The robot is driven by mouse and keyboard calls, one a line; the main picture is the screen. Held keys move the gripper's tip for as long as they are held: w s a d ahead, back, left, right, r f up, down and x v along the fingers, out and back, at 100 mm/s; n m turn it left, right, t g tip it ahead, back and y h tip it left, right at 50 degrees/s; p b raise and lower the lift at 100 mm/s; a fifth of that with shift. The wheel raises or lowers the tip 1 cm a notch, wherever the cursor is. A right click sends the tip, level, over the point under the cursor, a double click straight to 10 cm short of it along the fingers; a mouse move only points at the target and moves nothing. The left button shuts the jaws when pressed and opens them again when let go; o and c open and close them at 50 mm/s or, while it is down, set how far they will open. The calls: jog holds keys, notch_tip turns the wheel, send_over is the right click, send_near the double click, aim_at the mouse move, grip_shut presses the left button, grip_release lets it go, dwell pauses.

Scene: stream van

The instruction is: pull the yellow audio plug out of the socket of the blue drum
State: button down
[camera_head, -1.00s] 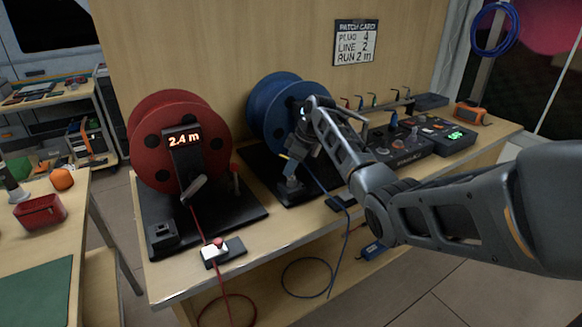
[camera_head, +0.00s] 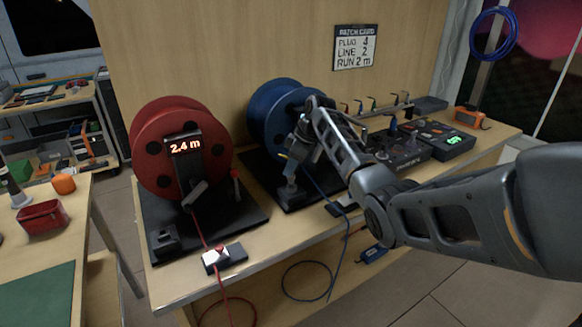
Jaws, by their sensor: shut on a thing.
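The blue drum (camera_head: 266,113) stands on a black base on the bench, right of the red drum. My arm reaches in from the right, and my gripper (camera_head: 288,164) is low at the front of the blue drum. A small bit of yellow, the yellow audio plug (camera_head: 282,156), shows at the jaws, which are shut on it. A blue cable (camera_head: 328,197) runs from there down over the bench's front edge. My gripper hides most of the plug and the socket, so I cannot tell whether the plug is seated.
The red drum (camera_head: 160,150) reads 2.4 m; a red-buttoned box (camera_head: 224,259) sits before it. Black control boxes (camera_head: 405,150) and upright plugs fill the bench's right side. A card (camera_head: 354,47) reads plug 4, line 2, run 2 m. A side table (camera_head: 75,200) stands left.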

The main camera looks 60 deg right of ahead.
jog(key=shift+r+p, duration=1.15)
jog(key=shift+r, duration=0.35)
jog(key=shift+s, duration=0.1)
